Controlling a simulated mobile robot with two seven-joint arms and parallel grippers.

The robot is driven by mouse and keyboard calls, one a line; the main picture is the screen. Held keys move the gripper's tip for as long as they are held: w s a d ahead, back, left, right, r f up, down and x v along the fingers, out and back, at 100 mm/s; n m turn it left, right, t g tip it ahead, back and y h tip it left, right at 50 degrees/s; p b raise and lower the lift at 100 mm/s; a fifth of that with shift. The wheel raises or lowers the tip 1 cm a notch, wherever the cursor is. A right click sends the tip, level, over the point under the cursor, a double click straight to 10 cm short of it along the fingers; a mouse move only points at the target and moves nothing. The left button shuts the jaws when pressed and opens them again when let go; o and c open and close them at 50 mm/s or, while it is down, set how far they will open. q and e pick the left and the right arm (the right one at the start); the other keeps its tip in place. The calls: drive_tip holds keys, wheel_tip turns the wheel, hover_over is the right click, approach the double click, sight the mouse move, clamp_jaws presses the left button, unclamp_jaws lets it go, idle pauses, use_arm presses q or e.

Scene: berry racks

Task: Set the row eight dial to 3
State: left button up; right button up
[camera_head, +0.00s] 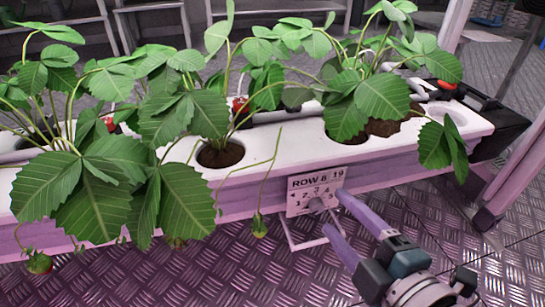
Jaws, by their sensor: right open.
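The row eight dial plate (298,184) is a white square on the front of the planter, marked "ROW 8" and "19", with small numbers in an arc. A small greyish knob (316,204) sits low on the plate. Its pointer is too small to read. My right gripper (333,211) comes in from the lower right with two purple fingers spread apart. The fingertips are close to the plate's right and lower right side, near the knob. I cannot tell whether they touch it. My left gripper is not in view.
A long white planter (262,152) holds leafy strawberry plants in round holes. Leaves (92,205) and a hanging unripe berry (259,224) overhang the front left of the plate. A thin white frame (305,245) juts out below the plate. Patterned metal floor lies in front.

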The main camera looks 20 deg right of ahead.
sight(319, 210)
wheel_tip(319, 210, down, 12)
drive_tip(key=d+n+t+h+b, duration=0.2)
drive_tip(key=b, duration=0.8)
drive_tip(key=shift+t, duration=0.3)
drive_tip(key=w+b, duration=0.1)
drive_tip(key=w, duration=0.1)
drive_tip(key=w+b, duration=0.2)
drive_tip(key=w, duration=0.1)
drive_tip(key=w+b, duration=0.1)
drive_tip(key=w, duration=0.2)
drive_tip(key=shift+w+d+r+b, duration=0.15)
drive_tip(key=shift+w+d+b, duration=0.1)
drive_tip(key=shift+d+b, duration=0.15)
drive_tip(key=shift+w+r, duration=0.1)
drive_tip(key=shift+w, duration=0.2)
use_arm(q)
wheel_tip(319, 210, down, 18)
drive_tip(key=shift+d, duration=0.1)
use_arm(e)
clamp_jaws()
